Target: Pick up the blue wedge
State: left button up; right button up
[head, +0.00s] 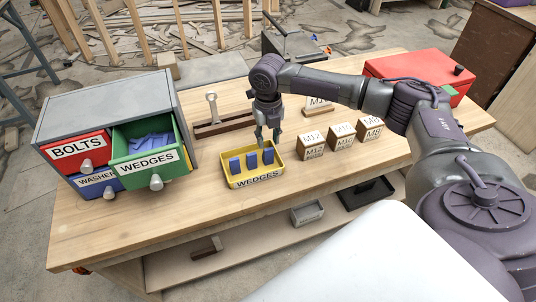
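Three blue wedges stand upright in a row in the yellow tray (231,183) labelled WEDGES: a left wedge (235,166), a middle wedge (252,161) and a right wedge (268,156). My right gripper (268,142) points down just above the back of the tray, near the right wedge. Its two fingers are apart with nothing seen between them. I cannot tell whether a fingertip touches a wedge. More blue wedges (152,139) lie in the open green drawer (178,162), also labelled WEDGES. My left gripper is not in view.
A grey drawer cabinet (105,103) stands at the left with a red BOLTS drawer (68,150) and a blue washers drawer (92,185). Several labelled wooden blocks (312,146) stand right of the tray. A red box (420,66) is at the back right. The front tabletop is clear.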

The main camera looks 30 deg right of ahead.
aim_at(268, 149)
notch_tip(268, 149, down, 5)
jog(key=shift+s+a+r+p, duration=0.1)
jog(key=shift+s+p, duration=0.05)
jog(key=shift+p, duration=0.5)
jog(key=c, duration=0.6)
jog(key=shift+r, duration=0.1)
